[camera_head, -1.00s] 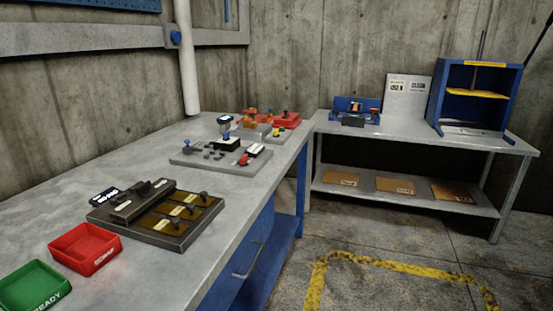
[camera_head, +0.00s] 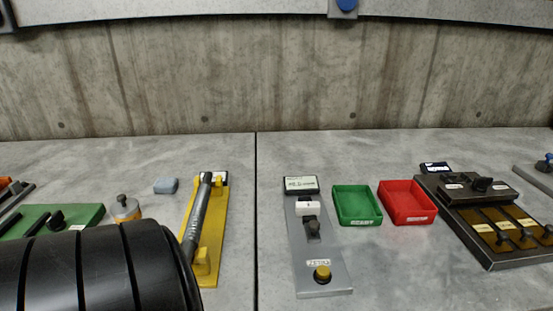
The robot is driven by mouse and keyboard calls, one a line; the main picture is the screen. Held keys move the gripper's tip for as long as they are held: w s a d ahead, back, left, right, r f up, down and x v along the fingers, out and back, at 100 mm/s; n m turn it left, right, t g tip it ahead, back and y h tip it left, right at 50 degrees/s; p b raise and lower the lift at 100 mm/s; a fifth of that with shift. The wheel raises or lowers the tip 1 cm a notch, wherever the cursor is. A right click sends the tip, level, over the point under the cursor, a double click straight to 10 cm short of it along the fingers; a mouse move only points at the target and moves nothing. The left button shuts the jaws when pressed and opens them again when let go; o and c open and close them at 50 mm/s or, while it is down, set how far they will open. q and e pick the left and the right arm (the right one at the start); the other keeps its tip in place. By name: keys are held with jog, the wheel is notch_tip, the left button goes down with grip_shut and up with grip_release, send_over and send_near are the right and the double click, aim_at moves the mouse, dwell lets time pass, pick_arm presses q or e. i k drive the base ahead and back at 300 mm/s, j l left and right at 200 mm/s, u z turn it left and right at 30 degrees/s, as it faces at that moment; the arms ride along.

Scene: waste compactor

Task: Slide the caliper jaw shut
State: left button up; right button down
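No part is plainly marked as the caliper. A grey plate (camera_head: 310,262) near the middle carries a small display (camera_head: 301,185), a white block (camera_head: 307,208), a dark knobbed piece (camera_head: 313,229) and a yellow button (camera_head: 322,273); it may be the caliper station. The dark piece sits just in front of the white block, and I cannot tell whether a gap lies between them. Neither of my grippers shows. A thick black ribbed part, likely my own arm, fills the lower left and hides part of the bench.
Right of the plate stand a green tray (camera_head: 357,221) and a red tray (camera_head: 407,220), both empty. A dark fixture (camera_head: 487,256) with brass strips is farther right. A yellow stand (camera_head: 211,265) with a grey bar is left, beyond it a green plate (camera_head: 83,214). A concrete wall rises behind.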

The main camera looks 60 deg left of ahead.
aim_at(312, 226)
jog(key=j+u, duration=0.1)
jog(key=u, duration=1.35)
